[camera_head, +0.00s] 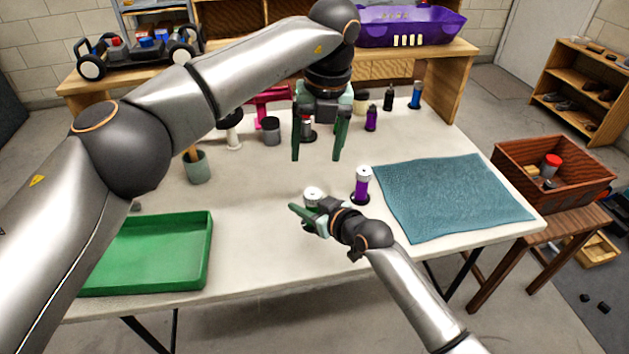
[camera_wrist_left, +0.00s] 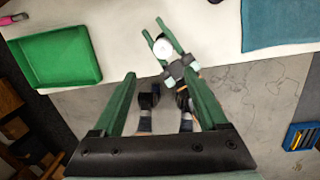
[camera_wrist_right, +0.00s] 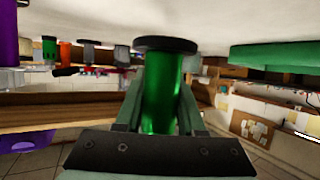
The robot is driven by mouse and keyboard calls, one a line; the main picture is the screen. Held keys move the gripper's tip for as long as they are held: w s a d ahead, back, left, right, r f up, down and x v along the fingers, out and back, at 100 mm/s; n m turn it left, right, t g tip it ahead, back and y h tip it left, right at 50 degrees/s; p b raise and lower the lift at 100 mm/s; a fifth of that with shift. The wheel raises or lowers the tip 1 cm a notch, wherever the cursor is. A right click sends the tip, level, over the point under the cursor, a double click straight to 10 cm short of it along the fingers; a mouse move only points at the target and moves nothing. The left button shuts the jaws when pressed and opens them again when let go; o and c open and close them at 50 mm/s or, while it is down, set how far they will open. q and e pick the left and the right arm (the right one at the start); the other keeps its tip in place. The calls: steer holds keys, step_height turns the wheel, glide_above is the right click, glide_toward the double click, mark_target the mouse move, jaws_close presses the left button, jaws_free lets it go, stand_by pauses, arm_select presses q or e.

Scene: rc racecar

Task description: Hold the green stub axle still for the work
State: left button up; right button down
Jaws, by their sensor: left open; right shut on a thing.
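The green stub axle (camera_wrist_right: 162,100) is a shiny green cylinder with a black disc at one end, seen in the right wrist view, which is upside down. Its disc is at the table surface and it looks upright. Its white top (camera_head: 313,192) shows in the head view and in the left wrist view (camera_wrist_left: 162,48). My right gripper (camera_head: 304,205) is shut around its green body, largely hiding it in the head view. My left gripper (camera_head: 316,156) is open and empty, above the table behind the axle in the head view.
A purple stub axle (camera_head: 361,188) stands close right of the held one. A green tray (camera_head: 205,245) lies left, a teal mat (camera_head: 450,195) right. A grey-green cup (camera_head: 197,168) and several small parts stand farther back. The front table between tray and right gripper is clear.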

mark_target(314, 193)
arm_select(q)
steer(key=f+n+t, duration=0.1)
steer(key=f, duration=0.2)
steer(key=f+n+t, duration=0.1)
steer(key=f, duration=0.3)
steer(key=f+n+t, duration=0.1)
steer(key=f, duration=0.3)
steer(key=shift+w+a+n+y, duration=0.15)
steer(key=shift+w+n+y, duration=0.15)
steer(key=shift+y, duration=0.1)
jaws_close()
stand_by(0.7)
